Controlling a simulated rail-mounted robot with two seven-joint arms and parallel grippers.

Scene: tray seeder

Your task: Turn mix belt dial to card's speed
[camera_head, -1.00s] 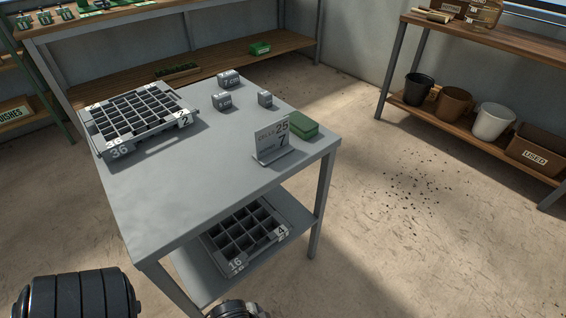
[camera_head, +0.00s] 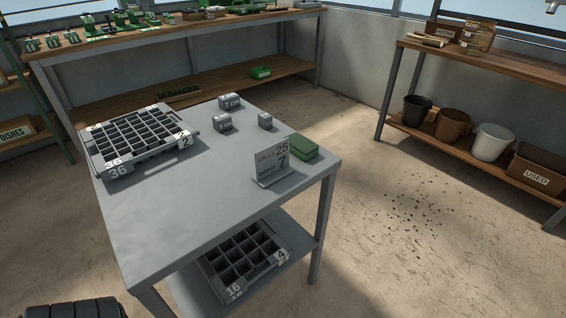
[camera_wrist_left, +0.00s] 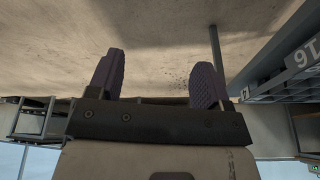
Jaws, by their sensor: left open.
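I cannot make out a mix belt or a dial in either view. My left gripper (camera_wrist_left: 159,62) shows in the left wrist view with its two purple fingers wide apart and nothing between them. It is away from the card. My right gripper is in neither view.
On the table are a cell tray (camera_head: 140,145) marked 36, grey blocks (camera_head: 230,102) and a green box (camera_head: 303,147). A tray (camera_head: 243,260) marked 16 sits on its lower shelf. Green items line the back bench (camera_head: 180,32). Pots stand on the right shelf (camera_head: 450,148). Floor between is open.

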